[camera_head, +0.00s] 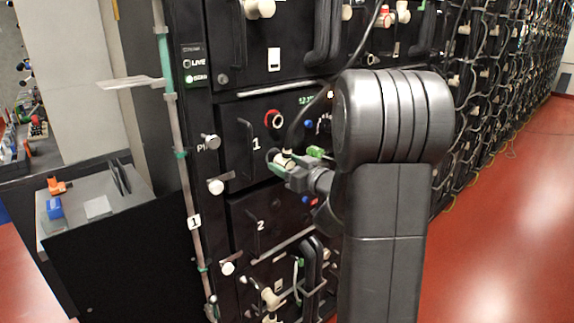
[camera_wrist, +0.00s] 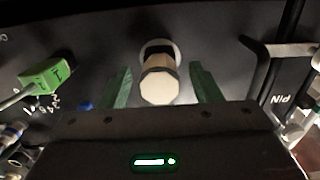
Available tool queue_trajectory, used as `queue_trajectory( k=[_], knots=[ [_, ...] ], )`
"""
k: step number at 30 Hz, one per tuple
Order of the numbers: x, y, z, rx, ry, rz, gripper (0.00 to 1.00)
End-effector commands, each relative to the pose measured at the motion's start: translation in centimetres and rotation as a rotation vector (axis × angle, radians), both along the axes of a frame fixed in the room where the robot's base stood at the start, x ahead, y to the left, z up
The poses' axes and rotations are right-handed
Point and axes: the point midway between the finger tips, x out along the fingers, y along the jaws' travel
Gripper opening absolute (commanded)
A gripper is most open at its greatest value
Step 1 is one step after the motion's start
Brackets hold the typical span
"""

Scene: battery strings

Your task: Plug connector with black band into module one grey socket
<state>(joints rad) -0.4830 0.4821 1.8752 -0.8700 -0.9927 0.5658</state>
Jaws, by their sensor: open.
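The connector with the black band (camera_wrist: 160,82) has a cream body and shows in the middle of the wrist view. Its far end is at a grey ring socket (camera_wrist: 160,46) in the dark panel; how deep it sits I cannot tell. My gripper (camera_wrist: 161,88) is open, with one green finger on each side of the connector and a visible gap on both sides. In the head view my gripper (camera_head: 282,162) is at the front of module one, below its red-ringed socket (camera_head: 274,118). My arm and gripper hide part of this panel.
A green plug (camera_wrist: 46,75) with a cable is at the left of the wrist view. A black handle (camera_wrist: 268,72) stands at the right. Module two (camera_head: 262,226) is below. A grey bench (camera_head: 125,210) stands left; red floor (camera_head: 510,230) is open at right.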

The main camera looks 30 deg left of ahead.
Motion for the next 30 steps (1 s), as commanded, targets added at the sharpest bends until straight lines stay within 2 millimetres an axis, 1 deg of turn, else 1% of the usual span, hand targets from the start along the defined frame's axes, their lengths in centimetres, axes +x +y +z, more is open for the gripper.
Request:
queue_trajectory(
  k=[5, 12, 18, 24, 30],
  knots=[
    [-0.8, -2.1, 0.1, 0.001, 0.000, -0.004, 0.58],
    [-2.7, -7.1, 0.1, 0.001, -0.001, -0.006, 0.58],
    [-4.2, -10.3, 0.2, 0.002, -0.001, -0.005, 0.58],
    [-4.9, -12.1, 0.1, 0.001, 0.000, -0.002, 0.58],
    [-5.2, -12.6, 0.1, 0.002, -0.001, 0.000, 0.58]
  ],
)
